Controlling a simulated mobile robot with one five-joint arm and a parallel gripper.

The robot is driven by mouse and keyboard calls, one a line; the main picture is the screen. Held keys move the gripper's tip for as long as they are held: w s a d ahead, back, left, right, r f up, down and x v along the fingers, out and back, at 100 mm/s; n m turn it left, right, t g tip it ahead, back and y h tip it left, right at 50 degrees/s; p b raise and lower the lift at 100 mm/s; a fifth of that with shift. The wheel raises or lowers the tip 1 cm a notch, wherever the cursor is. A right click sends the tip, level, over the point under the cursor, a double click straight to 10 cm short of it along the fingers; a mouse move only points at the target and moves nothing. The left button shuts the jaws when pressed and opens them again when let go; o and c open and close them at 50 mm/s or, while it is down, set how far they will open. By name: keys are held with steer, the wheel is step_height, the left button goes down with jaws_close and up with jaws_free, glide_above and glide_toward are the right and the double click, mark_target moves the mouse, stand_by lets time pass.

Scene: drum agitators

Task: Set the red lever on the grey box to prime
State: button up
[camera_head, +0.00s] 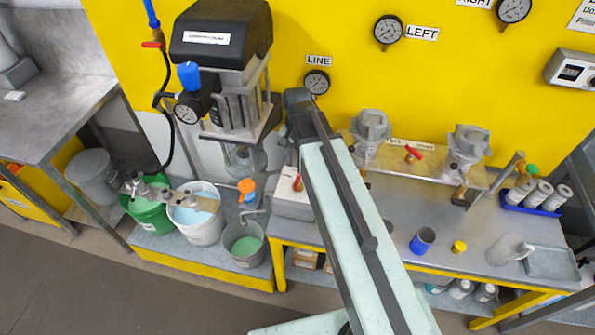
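The grey box (292,207) sits on the left end of the steel bench, just left of my arm. It has a pale top face with a small red lever (297,183) standing on it. My arm covers the right side of the box, and any markings on it are too small to read. My arm reaches up from the bottom edge to a dark joint above and behind the box. I cannot make out my gripper or its fingers; the end of the arm is hidden or out of sight.
Another red lever (413,155) is on the rear panel between two grey filter housings. Left of the box are a green bucket (150,208), a white bucket (198,222) and a grey bucket (243,243). A blue cup (422,240) and yellow cap (459,246) stand on the bench.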

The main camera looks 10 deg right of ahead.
mark_target(298, 179)
step_height(298, 179, down, 8)
steer(key=b, duration=0.8)
steer(key=shift+s+f, duration=0.1)
steer(key=shift+f, duration=0.05)
jaws_close()
